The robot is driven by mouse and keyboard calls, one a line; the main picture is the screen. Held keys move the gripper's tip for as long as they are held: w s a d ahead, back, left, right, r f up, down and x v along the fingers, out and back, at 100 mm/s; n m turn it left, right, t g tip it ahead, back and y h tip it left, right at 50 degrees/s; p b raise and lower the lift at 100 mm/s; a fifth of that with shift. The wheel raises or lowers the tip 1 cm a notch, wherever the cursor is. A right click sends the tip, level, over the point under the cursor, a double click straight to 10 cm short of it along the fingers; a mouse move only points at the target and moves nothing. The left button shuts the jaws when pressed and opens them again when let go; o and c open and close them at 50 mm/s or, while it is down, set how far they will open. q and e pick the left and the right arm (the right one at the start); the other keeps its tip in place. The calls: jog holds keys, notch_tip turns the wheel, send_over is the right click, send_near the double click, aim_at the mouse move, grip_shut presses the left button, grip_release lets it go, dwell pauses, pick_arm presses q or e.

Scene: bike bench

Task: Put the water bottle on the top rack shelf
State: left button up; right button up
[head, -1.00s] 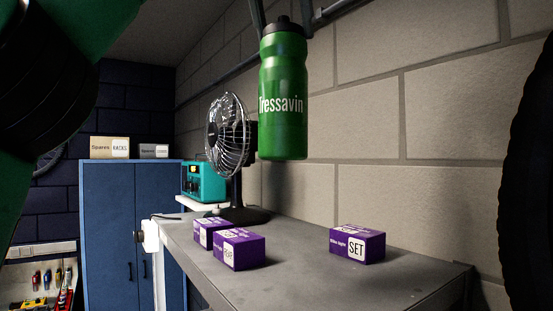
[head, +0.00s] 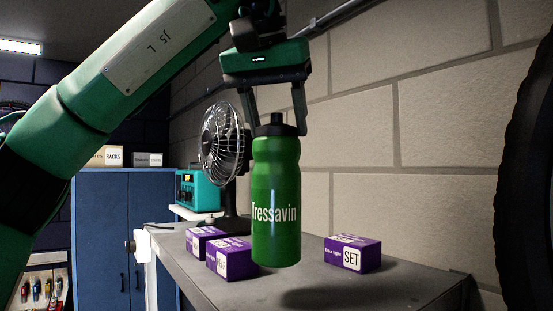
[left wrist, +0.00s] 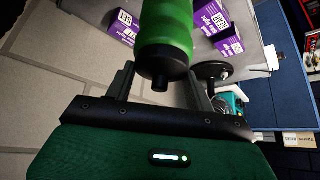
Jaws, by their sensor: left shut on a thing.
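The green water bottle (head: 275,205) with a black cap hangs upright from my left gripper (head: 275,122), whose fingers are shut on its top. In the head view the bottle's base is above the grey shelf top (head: 390,290), with a dark shadow on the shelf to its lower right. The left wrist view also shows the bottle (left wrist: 165,30) between the fingers, cap toward the camera. My right gripper is not in view.
Two purple boxes (head: 232,257) stand left of the bottle and one purple box (head: 352,254) stands right of it. A black fan (head: 222,145) and a teal radio (head: 197,190) are behind. The shelf's front right is clear. A tyre (head: 525,180) is at the right edge.

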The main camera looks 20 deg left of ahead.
aim_at(277, 158)
pick_arm(q)
notch_tip(277, 158, down, 5)
jog(key=shift+r+p, duration=0.1)
jog(key=shift+p, duration=0.2)
jog(key=shift+f, duration=0.45)
jog(key=o, duration=1.3)
jog(key=shift+s, duration=0.1)
jog(key=shift+c, duration=0.2)
jog(key=b+v, duration=0.1)
jog(key=v, duration=1.1)
